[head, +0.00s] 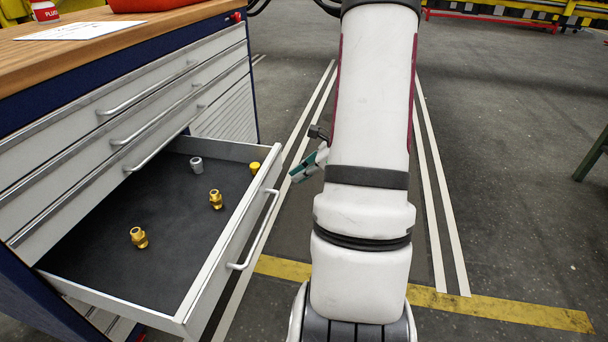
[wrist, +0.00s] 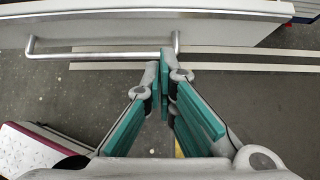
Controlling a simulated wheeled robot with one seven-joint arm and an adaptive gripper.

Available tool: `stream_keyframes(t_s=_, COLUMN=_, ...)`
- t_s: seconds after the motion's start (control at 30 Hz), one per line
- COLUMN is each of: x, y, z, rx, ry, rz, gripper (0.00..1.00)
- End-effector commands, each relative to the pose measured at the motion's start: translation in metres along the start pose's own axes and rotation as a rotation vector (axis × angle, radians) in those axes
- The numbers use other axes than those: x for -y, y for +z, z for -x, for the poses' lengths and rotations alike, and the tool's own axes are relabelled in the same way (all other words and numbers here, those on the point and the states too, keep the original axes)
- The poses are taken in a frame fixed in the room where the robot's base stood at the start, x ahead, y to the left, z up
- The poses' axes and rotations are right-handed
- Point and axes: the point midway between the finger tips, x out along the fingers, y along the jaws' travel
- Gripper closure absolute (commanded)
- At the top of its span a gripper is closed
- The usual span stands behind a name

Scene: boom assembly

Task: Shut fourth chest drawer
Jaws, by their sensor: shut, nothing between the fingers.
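The fourth chest drawer (head: 100,270) is pulled far out of the chest, below three closed drawers. Its grey front with a bar handle (head: 255,230) faces right in the head view. In the wrist view the drawer front (wrist: 110,20) crosses the top, and its handle (wrist: 100,54) runs below it. My gripper (head: 308,168) is outside the drawer front, to its right in the head view; my arm hides part of it. In the wrist view my gripper (wrist: 164,62) has its teal fingers together near the handle's right end, with nothing between them. I cannot tell whether they touch the handle.
The drawer holds brass fittings (head: 216,200), a grey fitting (head: 196,165) and a yellow-topped piece (head: 255,168). The chest's wooden top (head: 120,40) carries a paper sheet and a red item. The floor (head: 500,150) right of my arm is clear.

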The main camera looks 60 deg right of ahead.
Motion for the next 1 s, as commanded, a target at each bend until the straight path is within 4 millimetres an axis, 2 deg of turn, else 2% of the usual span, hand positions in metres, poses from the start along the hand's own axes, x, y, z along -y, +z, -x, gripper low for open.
stream_keyframes(t_s=0.1, x=-0.001, y=-0.002, z=-0.027, rx=0.000, ry=0.003, rz=0.001, gripper=1.00)
stream_keyframes(t_s=0.27, x=-0.001, y=-0.002, z=-0.057, rx=0.001, ry=0.002, rz=0.000, gripper=1.00)
stream_keyframes(t_s=0.4, x=0.000, y=0.016, z=-0.068, rx=0.000, ry=0.001, rz=0.004, gripper=1.00)
stream_keyframes(t_s=0.6, x=0.000, y=0.027, z=-0.078, rx=0.000, ry=0.000, rz=0.002, gripper=1.00)
stream_keyframes(t_s=1.0, x=0.000, y=0.029, z=-0.079, rx=0.000, ry=0.000, rz=0.001, gripper=1.00)
